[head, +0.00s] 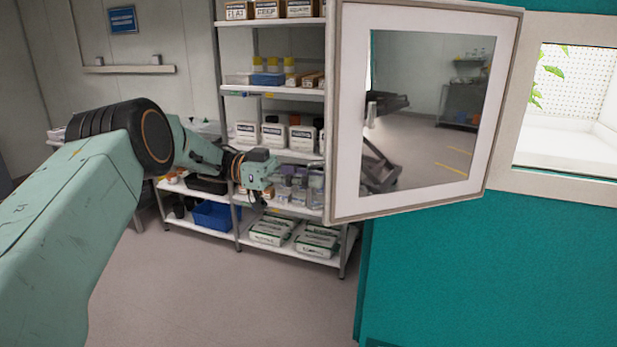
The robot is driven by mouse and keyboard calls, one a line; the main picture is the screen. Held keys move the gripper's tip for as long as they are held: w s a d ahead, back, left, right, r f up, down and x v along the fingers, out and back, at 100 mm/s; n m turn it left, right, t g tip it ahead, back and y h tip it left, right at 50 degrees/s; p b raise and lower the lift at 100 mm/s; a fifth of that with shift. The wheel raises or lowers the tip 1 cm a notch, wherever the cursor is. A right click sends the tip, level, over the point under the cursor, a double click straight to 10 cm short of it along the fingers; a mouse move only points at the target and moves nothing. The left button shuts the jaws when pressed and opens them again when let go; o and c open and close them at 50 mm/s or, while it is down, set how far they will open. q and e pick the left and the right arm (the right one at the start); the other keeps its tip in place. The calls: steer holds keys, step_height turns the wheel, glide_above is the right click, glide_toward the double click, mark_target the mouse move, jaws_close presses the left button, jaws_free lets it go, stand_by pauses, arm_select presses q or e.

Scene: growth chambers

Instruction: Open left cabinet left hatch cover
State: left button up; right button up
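The hatch cover (345,120), a pale framed panel with a dark glass pane (425,100), stands swung out at an angle from the teal cabinet (480,270). Its left edge is nearer to me and its right edge is by the cabinet front. To its right a framed opening (575,115) shows a white interior with green leaves. My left gripper (262,178) is left of the cover's left edge, apart from it in the picture. It is small and seen against the shelves, and its fingers cannot be made out clearly. My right gripper is not in view.
A metal shelf rack (292,93) with boxes, bottles and bags stands behind my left gripper. A blue bin (212,215) sits on a low shelf. A blue sign (123,19) hangs on the back wall. The grey floor (220,300) in front is clear.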

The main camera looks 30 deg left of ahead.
arm_select(q)
steer(key=shift+s+a, duration=0.1)
steer(key=shift+a, duration=0.1)
steer(key=s+a, duration=0.1)
steer(key=a, duration=0.6)
steer(key=shift+a, duration=0.2)
steer(key=shift+d, duration=0.1)
steer(key=shift+s, duration=0.25)
